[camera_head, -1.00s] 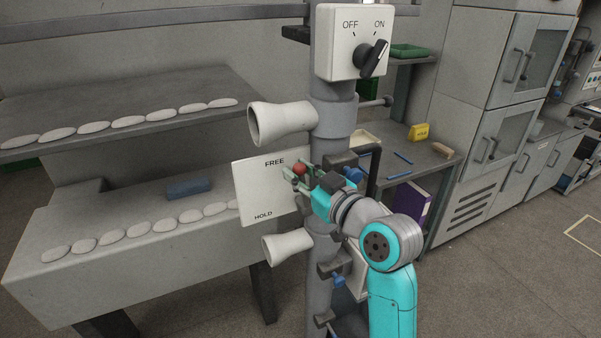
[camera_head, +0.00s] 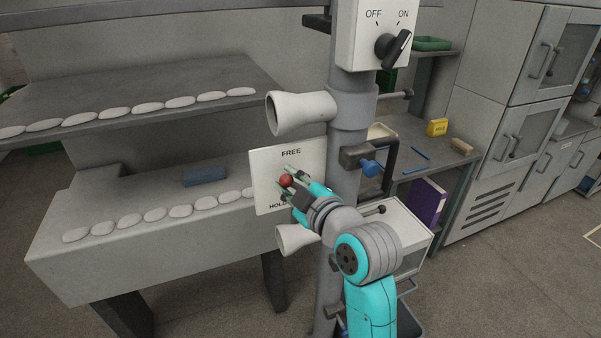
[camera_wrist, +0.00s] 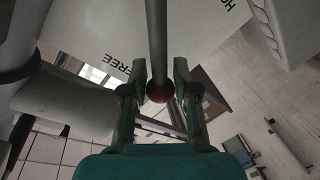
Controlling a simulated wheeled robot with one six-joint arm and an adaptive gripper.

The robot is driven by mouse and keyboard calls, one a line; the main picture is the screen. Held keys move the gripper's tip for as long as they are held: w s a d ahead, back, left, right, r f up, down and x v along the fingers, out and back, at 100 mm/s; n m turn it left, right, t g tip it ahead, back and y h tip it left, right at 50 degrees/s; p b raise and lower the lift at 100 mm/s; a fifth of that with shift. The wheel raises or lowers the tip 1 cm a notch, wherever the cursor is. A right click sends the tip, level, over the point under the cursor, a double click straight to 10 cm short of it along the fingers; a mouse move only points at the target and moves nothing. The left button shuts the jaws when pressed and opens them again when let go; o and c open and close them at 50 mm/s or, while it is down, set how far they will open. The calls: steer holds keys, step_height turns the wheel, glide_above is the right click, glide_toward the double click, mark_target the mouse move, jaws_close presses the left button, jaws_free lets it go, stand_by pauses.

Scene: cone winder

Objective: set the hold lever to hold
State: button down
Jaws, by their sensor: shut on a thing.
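The hold lever has a red ball knob (camera_head: 287,180) and a grey rod (camera_wrist: 157,40). It stands in front of a white plate (camera_head: 310,158) marked FREE at the top and HOLD at the bottom. In the head view the knob is between the two words, somewhat below the middle. The HOLD word is partly covered by my gripper.
The plate is beside a grey upright post (camera_head: 345,130). White cones (camera_head: 305,112) stick out above and below the plate. An OFF/ON switch box (camera_head: 372,35) is higher on the post. A blue-knobbed clamp (camera_head: 370,167) is right of the post.

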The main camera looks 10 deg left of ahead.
steer(key=f+n, duration=0.1)
steer(key=s+a+f+n, duration=0.1)
steer(key=shift+a+f+n+h, duration=0.15)
steer(key=shift+a+n+h, duration=0.05)
steer(key=shift+n+h, duration=0.1)
steer(key=shift+s+a+f+n+h, duration=0.15)
steer(key=shift+a+f+n+h, duration=0.05)
steer(key=shift+f+n, duration=0.35)
steer(key=shift+s+a+f+n+h, duration=0.1)
steer(key=shift+a+f+n+h, duration=0.1)
steer(key=shift+f+n, duration=0.35)
steer(key=shift+s+a+f+n+t+h, duration=0.1)
steer(key=shift+f+n+t+h, duration=0.1)
steer(key=shift+f+n, duration=0.55)
steer(key=shift+a+f+n+t+h, duration=0.1)
steer(key=shift+f+n+h, duration=0.1)
steer(key=shift+f+n, duration=0.5)
steer(key=shift+d+f, duration=0.1)
steer(key=shift+f, duration=0.1)
steer(key=c, duration=1.2)
jaws_free()
steer(key=v, duration=1.2)
